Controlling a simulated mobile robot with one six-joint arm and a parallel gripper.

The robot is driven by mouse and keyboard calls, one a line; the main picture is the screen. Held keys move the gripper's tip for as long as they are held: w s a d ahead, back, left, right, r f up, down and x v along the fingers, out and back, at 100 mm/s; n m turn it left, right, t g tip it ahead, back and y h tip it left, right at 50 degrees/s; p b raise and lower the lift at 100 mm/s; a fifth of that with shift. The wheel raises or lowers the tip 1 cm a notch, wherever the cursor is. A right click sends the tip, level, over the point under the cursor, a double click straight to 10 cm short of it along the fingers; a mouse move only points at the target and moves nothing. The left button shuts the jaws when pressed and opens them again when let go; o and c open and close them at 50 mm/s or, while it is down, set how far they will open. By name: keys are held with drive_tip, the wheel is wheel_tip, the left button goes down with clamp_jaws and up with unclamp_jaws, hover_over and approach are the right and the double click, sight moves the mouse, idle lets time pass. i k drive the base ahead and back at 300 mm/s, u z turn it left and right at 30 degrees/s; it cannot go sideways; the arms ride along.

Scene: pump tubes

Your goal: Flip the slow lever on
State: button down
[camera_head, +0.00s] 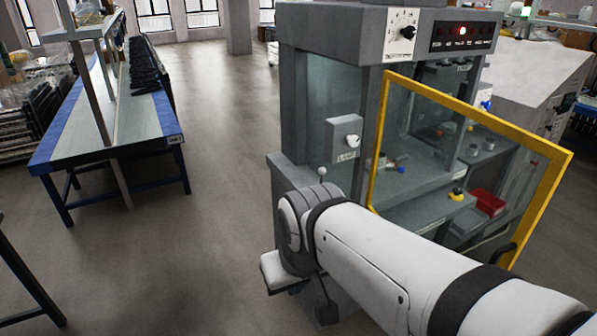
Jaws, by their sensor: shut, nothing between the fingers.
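A small lever with a pale ball tip (322,173) stands up from the grey ledge at the machine's front left, just above my arm's wrist in the picture. Its base and any label are hidden by my arm, so I cannot tell if it is the slow lever or how it is set. My white arm reaches in from the bottom right across the machine's front. My gripper is not clearly visible; the forearm and wrist cover that area.
The grey machine (330,30) has a dial (407,32), a lit red light (463,31) and a white lamp knob (352,139). Its yellow-framed clear door (545,215) stands open beside my arm. A red box (488,202) lies inside. Floor left of the machine is clear up to a blue-edged bench (120,140).

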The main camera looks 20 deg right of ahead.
sight(322, 170)
drive_tip(key=z, duration=0.05)
drive_tip(key=i, duration=1)
drive_tip(key=u, duration=0.1)
